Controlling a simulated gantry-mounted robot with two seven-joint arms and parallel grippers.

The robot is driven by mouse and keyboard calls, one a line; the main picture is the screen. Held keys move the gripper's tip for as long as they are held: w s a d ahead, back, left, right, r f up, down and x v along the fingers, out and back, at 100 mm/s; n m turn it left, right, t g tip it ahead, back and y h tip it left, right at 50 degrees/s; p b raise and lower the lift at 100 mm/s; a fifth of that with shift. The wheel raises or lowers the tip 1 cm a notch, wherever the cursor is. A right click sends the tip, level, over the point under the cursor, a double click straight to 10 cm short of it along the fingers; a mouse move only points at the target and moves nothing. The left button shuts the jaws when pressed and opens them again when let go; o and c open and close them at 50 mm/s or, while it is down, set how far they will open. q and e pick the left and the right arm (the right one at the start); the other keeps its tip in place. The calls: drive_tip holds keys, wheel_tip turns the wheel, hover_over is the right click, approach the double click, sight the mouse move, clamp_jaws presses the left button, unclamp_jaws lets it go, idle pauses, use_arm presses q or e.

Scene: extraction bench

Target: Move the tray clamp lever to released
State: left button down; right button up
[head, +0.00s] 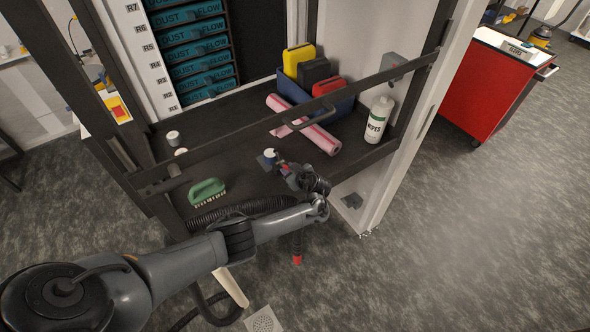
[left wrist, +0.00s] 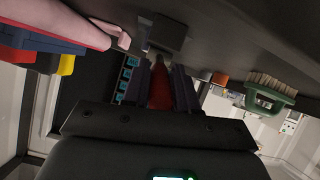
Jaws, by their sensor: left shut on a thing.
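My left gripper (head: 284,166) reaches over the black bench top from the front, by the middle of the bench. In the left wrist view its two dark fingers (left wrist: 160,92) are closed on a red lever handle (left wrist: 160,80), which I take to be the tray clamp lever. A dark grey block (left wrist: 163,36) sits just beyond the handle, likely the clamp body. In the head view only a small bit of red shows at the fingertips, and the arm hides much of it. I cannot tell the lever's exact angle. My right gripper is not in view.
A green brush (head: 207,191) lies left of the gripper. A pink roll (head: 313,134) lies behind it, before a blue bin (head: 340,110) with coloured cases. A wipes bottle (head: 377,120) stands at right. A dark rail (head: 300,122) crosses above the bench top.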

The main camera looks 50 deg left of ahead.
use_arm(q)
drive_tip(key=shift+s+f, duration=0.1)
drive_tip(key=shift+f, duration=0.15)
drive_tip(key=c, duration=0.9)
unclamp_jaws()
drive_tip(key=shift+d, duration=0.1)
drive_tip(key=shift+r, duration=0.1)
drive_tip(key=shift+r, duration=0.1)
drive_tip(key=shift+d+r, duration=0.15)
drive_tip(key=shift+d, duration=0.15)
drive_tip(key=p+v, duration=0.2)
drive_tip(key=v, duration=0.8)
drive_tip(key=shift+p, duration=0.4)
